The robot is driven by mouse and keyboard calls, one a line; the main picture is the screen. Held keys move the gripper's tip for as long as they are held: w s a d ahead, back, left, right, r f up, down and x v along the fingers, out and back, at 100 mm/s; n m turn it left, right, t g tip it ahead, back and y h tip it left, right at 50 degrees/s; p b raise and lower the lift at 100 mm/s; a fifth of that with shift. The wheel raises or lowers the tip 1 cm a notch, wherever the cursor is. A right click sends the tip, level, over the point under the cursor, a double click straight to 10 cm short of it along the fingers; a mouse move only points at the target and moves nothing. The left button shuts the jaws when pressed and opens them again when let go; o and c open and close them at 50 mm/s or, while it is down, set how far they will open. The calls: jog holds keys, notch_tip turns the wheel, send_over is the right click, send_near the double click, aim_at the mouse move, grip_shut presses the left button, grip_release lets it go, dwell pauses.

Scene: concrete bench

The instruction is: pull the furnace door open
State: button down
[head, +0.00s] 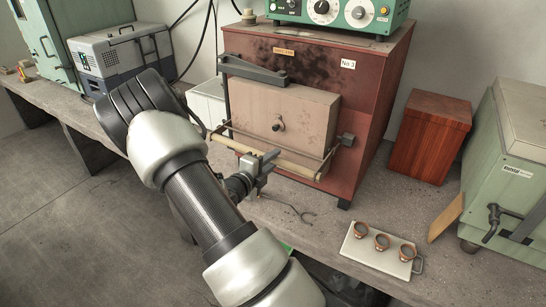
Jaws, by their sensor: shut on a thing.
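The furnace (366,80) is a dark red, sooty box on the concrete bench. Its door (282,105) is a pale brownish block on the front, with a small dark knob near its middle. A light-coloured bar handle (292,166) runs across below the door, carried by dark side arms. My gripper (268,157) is at the bar, left of its middle, and is shut on it. The fingers partly hide the bar. Whether the door stands slightly away from the furnace front I cannot tell.
Thin tongs (290,207) lie below the handle. A reddish wooden box (428,137) and a green cabinet (515,150) stand at right. A grey-blue device (122,60) stands at left.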

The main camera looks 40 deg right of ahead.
jog(key=shift+w+r, duration=0.1)
jog(key=shift+r, duration=0.25)
jog(key=shift+w+a+r, duration=0.1)
jog(key=shift+a, duration=0.05)
jog(key=w+a+m+g+h+p, duration=0.1)
jog(key=w+a+m+g+p, duration=0.1)
jog(key=a, duration=1.1)
jog(key=w+m+g, duration=0.1)
jog(key=m+g, duration=0.1)
jog(key=g, duration=0.1)
jog(key=shift+w+a+f, duration=0.2)
jog(key=shift+w, duration=0.15)
jog(key=c, duration=1.6)
grip_release()
jog(key=shift+d, duration=0.1)
jog(key=shift+o, duration=0.2)
jog(key=s+a+r+b, duration=0.1)
jog(key=a+r, duration=0.1)
jog(key=a, duration=1.5)
jog(key=shift+a+r, duration=0.2)
